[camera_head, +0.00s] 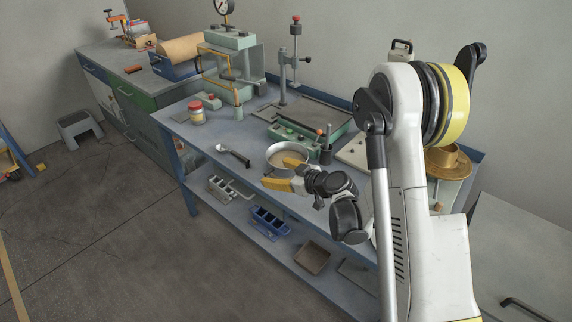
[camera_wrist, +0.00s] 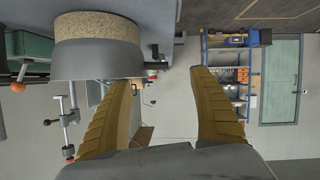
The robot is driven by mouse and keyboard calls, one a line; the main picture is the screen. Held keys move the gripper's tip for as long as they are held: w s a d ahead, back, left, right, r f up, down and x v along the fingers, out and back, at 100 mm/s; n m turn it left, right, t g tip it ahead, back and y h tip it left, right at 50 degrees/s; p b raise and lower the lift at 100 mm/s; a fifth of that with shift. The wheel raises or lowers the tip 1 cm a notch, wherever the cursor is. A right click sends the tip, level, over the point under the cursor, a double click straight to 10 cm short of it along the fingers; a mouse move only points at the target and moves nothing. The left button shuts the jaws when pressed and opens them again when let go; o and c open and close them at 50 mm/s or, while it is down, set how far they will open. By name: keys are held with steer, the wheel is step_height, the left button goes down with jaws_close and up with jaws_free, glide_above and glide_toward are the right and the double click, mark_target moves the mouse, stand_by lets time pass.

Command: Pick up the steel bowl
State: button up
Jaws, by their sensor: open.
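My gripper (camera_head: 284,173) is open, with yellow fingers spread. In the head view one finger overlaps the bowl's opening and the other is outside its near side. In the wrist view, the left fingertip meets the rim; contact is unclear. The gap between the fingers (camera_wrist: 165,85) looks empty.
The bench's front edge is close; a lower shelf holds blue racks (camera_head: 269,220).

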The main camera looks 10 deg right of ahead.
steer(key=x, duration=0.1)
steer(key=b+x, duration=0.1)
steer(key=x, duration=0.1)
steer(key=b+x, duration=0.1)
steer(key=x, duration=0.1)
steer(key=shift+w+d, duration=0.2)
steer(key=shift+c, duration=0.6)
steer(key=c, duration=1.4)
